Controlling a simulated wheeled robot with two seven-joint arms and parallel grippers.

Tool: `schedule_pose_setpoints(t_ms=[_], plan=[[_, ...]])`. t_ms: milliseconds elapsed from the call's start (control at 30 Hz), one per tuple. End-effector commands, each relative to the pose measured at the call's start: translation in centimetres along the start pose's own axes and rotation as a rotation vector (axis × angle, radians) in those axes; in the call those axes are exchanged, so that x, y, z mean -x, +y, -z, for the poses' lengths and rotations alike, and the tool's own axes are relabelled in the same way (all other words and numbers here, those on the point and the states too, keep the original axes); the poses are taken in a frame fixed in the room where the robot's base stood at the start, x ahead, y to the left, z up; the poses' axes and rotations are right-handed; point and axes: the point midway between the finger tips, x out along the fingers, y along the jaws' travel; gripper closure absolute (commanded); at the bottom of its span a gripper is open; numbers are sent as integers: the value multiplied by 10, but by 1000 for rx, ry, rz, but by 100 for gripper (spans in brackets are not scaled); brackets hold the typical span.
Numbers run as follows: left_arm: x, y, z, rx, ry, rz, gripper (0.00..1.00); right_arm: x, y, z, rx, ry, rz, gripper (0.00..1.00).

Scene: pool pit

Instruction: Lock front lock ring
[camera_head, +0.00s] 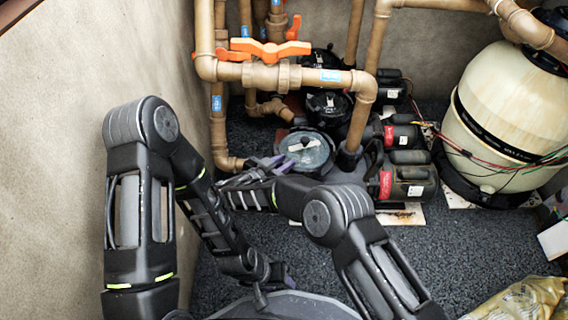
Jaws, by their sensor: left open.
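The front pump's round lid (305,151) is clear and grey with a pale bar across it. A dark lock ring surrounds it, and its lower left part is hidden by my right gripper. My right gripper (268,168), with purplish fingers, is at the left edge of this lid. I cannot tell whether it touches the ring or how wide its fingers are. My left gripper (281,276) is open, low in the picture above the dark floor, well apart from the pump, and seems to hold nothing.
Two more pump lids stand behind, one of them the middle lid (328,101). Tan pipes (300,75) with orange valve handles (265,49) run above and left of the pumps. A large cream filter tank (505,105) is at right. A yellow bag (518,300) lies bottom right. The left wall is close.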

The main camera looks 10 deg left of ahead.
Motion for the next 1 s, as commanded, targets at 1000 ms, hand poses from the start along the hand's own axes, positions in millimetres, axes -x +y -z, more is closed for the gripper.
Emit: schedule_pose_setpoints(t_ms=[1000], plan=[[37, 14, -4, -4, -4, 7, 49, 34, 0, 81, 0, -2, -1, 63]])
